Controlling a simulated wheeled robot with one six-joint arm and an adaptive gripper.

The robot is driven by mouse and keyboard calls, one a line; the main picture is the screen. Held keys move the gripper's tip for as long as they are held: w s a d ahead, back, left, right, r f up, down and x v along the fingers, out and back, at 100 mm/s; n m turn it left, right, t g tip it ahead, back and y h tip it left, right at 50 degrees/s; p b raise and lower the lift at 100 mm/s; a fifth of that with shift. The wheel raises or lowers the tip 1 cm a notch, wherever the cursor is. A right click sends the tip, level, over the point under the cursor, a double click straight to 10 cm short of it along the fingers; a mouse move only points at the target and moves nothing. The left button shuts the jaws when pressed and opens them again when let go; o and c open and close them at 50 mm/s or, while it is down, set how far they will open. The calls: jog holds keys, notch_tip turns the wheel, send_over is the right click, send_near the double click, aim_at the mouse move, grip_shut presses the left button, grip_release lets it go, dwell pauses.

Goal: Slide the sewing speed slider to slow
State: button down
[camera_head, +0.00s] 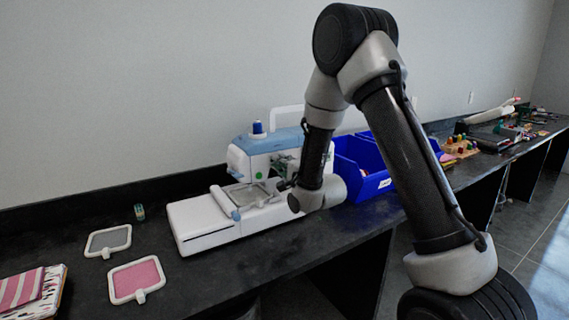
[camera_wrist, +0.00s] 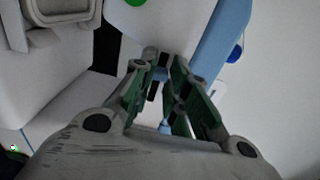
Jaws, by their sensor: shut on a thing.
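The white and light-blue sewing machine (camera_head: 262,163) stands on the black counter, with an embroidery hoop (camera_head: 250,196) on its bed. My gripper (camera_head: 287,184) is at the machine's front, right of a green round button (camera_head: 259,175). In the wrist view, my gripper (camera_wrist: 165,68) has its green-padded fingers close together against the machine's white front (camera_wrist: 150,25), beside the blue side panel (camera_wrist: 222,38). It is shut on the small speed slider, which is mostly hidden between the fingertips. I cannot read the slider's setting.
Blue bins (camera_head: 362,160) stand right of the machine, behind my arm. A grey hoop (camera_head: 108,241), a pink hoop (camera_head: 137,279), a small thread spool (camera_head: 139,212) and folded striped fabric (camera_head: 22,287) lie on the left. The counter's front edge is close to the machine.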

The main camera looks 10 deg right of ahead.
jog(key=shift+s+a, duration=0.3)
jog(key=shift+a, duration=0.6)
jog(key=c, duration=1.4)
grip_release()
jog(key=shift+a, duration=0.1)
jog(key=shift+s, duration=0.1)
jog(key=v, duration=0.7)
jog(key=shift+s, duration=0.15)
